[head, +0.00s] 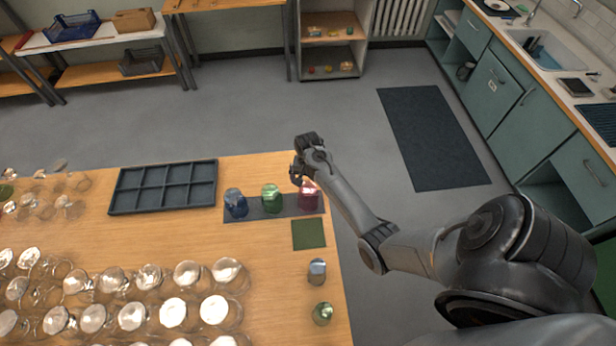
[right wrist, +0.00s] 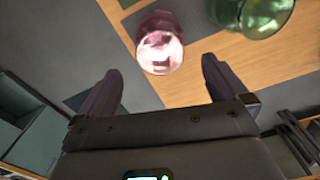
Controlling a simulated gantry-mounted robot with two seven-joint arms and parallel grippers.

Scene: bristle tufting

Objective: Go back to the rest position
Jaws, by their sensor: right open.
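My right gripper (head: 300,172) is at the right part of the table, beside and above a pink-red glass jar (head: 309,197). In the right wrist view its two fingers (right wrist: 160,90) are spread apart with nothing between them. The pink jar (right wrist: 160,45) shows beyond the fingertips. A green jar (head: 271,198) stands to its left and also shows in the right wrist view (right wrist: 250,15). A blue jar (head: 236,203) stands left of the green one. All three are on a dark mat (head: 255,211). My left gripper is in neither view.
A dark compartment tray (head: 163,187) lies left of the jars. A green square (head: 308,235) lies below them, with two small glasses (head: 317,270) (head: 322,313) near the right edge. Many clear glasses (head: 130,315) fill the left front. Floor is free beyond the table.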

